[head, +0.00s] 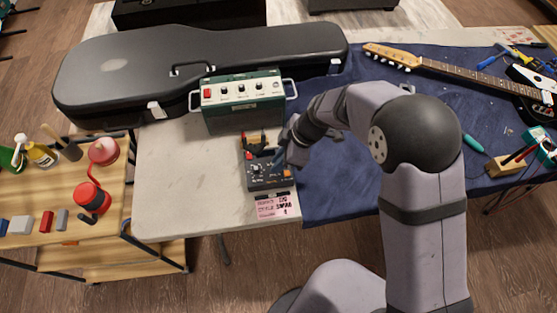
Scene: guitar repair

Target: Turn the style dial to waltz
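A small dark control box (272,185) sits near the front edge of the table. A round dial (257,169) with light markings shows on its top. Its labels are too small to read, so I cannot tell which style it points to. An orange part (287,173) is at the box's right side. My gripper (280,160) reaches down from the right over the box's right rear part, to the right of the dial. The fingers are small, dark and partly merged with the box, so their opening and any contact are unclear.
A green amplifier (243,92) with knobs and a black guitar case (120,70) stand behind. A pink card (278,206) lies in front of the box. A guitar (450,69) lies on the blue cloth (345,190). Left of the box, the pale tabletop (185,180) is clear.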

